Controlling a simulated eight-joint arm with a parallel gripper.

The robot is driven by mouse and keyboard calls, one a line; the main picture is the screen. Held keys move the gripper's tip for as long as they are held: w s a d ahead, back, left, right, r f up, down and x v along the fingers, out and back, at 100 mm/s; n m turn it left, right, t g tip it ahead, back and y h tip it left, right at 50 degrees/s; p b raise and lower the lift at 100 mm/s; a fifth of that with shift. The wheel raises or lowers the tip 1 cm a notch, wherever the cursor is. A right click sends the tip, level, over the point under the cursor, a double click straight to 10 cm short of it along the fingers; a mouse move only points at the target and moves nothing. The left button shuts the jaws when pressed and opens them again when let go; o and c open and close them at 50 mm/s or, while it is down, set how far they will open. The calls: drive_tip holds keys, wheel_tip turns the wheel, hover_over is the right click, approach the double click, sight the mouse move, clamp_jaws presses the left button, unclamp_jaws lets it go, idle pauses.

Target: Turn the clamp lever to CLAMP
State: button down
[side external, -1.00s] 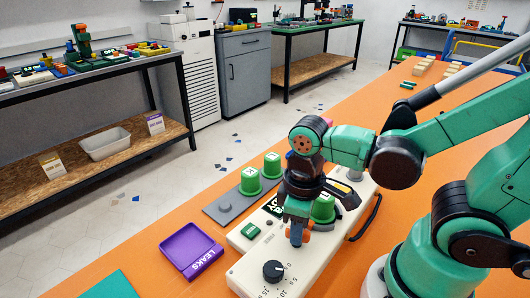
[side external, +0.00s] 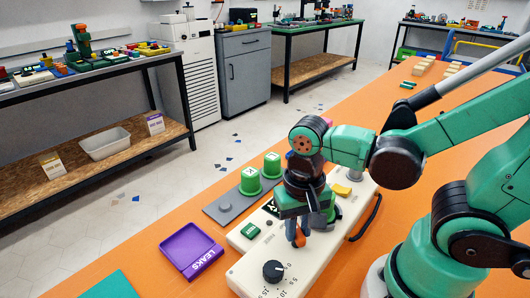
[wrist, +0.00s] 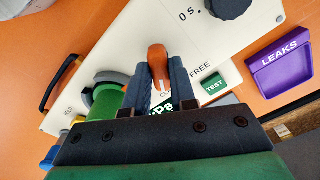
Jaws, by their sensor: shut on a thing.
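The clamp lever (wrist: 157,60) is a small orange handle on the long cream panel (wrist: 110,65). It stands between the two dark fingers of my gripper (wrist: 160,80) in the wrist view, with a white line on it near a partly hidden label starting "CL". The word FREE is printed to the right of the lever. In the side view the lever (side external: 299,238) shows below my gripper (side external: 302,222), which is shut on it from above. The far side of the lever is hidden by the fingers.
A black dial (side external: 273,271) sits at the panel's near end, and a green TEST button (side external: 250,230) on its left side. A purple LEAKS tray (side external: 190,250) lies left of the panel. Green cups (side external: 250,181) stand behind on a grey plate. A green cylinder (wrist: 105,103) is close beside the fingers.

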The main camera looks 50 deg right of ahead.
sight(298, 230)
drive_tip(key=shift+m, duration=1.2)
drive_tip(key=c, duration=0.7)
unclamp_jaws()
drive_tip(key=shift+r, duration=0.15)
drive_tip(key=shift+r, duration=2.7)
